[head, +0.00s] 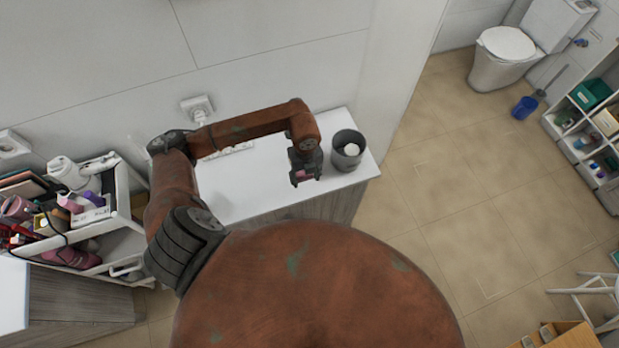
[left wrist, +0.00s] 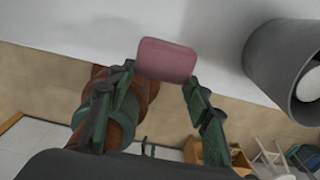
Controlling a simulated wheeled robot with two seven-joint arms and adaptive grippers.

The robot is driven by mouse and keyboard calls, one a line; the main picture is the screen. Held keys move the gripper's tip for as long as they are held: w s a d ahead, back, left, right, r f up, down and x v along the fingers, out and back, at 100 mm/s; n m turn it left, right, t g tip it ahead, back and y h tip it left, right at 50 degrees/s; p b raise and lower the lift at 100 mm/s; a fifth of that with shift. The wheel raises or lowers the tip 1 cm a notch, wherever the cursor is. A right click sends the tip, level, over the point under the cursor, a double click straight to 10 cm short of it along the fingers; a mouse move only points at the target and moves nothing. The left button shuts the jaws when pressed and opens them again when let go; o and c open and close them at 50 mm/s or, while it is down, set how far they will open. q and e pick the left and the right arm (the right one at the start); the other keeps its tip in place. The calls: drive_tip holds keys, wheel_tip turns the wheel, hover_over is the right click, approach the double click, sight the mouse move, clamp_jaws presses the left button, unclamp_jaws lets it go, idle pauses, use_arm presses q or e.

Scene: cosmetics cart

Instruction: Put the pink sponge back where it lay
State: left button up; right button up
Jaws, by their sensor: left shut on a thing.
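The pink sponge (left wrist: 166,60) is a small rounded block between the fingertips of my left gripper (left wrist: 160,70), which is shut on it. In the head view my left gripper (head: 305,180) points down over the right part of the white counter (head: 250,190), near its front edge. Only a small bit of pink shows between the fingers there. I cannot tell whether the sponge touches the counter. My right gripper is not in view.
A grey cup (head: 347,150) with a white thing inside stands just right of my gripper. A power strip (head: 228,151) lies at the counter's back. A cluttered cosmetics cart (head: 122,215) stands at the left. The counter's middle is clear.

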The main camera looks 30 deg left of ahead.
sight(309, 176)
use_arm(q)
drive_tip(key=w+f, duration=0.2)
drive_tip(key=shift+w+f, duration=0.15)
drive_tip(key=shift+f, duration=0.15)
wheel_tip(309, 176, down, 3)
drive_tip(key=shift+f+p, duration=0.15)
drive_tip(key=shift+p, duration=0.65)
drive_tip(key=shift+f, duration=0.15)
drive_tip(key=o, duration=1)
drive_tip(key=shift+w+r, duration=0.1)
drive_tip(key=shift+r, duration=0.2)
wheel_tip(309, 176, up, 12)
drive_tip(key=shift+a+f+b, duration=0.1)
drive_tip(key=shift+b, duration=1.15)
